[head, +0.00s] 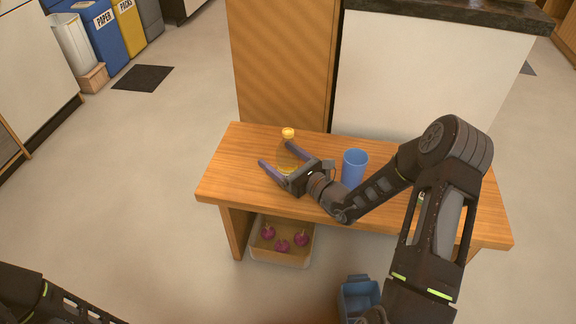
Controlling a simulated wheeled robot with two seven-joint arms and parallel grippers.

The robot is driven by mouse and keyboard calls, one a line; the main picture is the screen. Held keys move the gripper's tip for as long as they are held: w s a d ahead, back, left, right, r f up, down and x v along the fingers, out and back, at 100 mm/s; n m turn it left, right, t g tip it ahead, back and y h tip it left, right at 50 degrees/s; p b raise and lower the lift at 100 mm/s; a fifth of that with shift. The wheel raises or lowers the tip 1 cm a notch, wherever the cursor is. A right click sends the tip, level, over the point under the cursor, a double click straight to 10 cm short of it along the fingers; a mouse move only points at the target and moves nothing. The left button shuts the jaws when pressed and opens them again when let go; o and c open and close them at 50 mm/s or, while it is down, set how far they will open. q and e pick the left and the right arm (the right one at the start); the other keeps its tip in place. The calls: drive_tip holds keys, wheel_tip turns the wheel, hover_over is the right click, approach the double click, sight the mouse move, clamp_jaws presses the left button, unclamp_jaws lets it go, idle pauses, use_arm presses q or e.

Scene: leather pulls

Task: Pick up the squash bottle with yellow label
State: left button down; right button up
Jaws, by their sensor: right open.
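The squash bottle (285,158) stands upright on the wooden table, toward its back left. It has a yellow cap and an amber body; its label cannot be made out. My right gripper (276,155) is open at the bottle, one finger on its left front side and the other across its right side. The fingers hide part of the lower bottle, and I cannot tell whether they touch it. Only a part of my left arm shows at the bottom left; its gripper is out of view.
A blue cup (355,164) stands on the table (225,177), right of my right gripper and close to my forearm. Below the table are a bin (283,257) with purple onions and a blue container (360,298). A cabinet (285,60) stands behind.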

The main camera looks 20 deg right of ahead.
drive_tip(key=shift+c, duration=0.5)
clamp_jaws()
idle(0.8)
drive_tip(key=shift+r, duration=0.2)
wheel_tip(320, 180, up, 10)
drive_tip(key=p, duration=0.3)
drive_tip(key=shift+f+p, duration=0.1)
drive_tip(key=shift+p, duration=0.2)
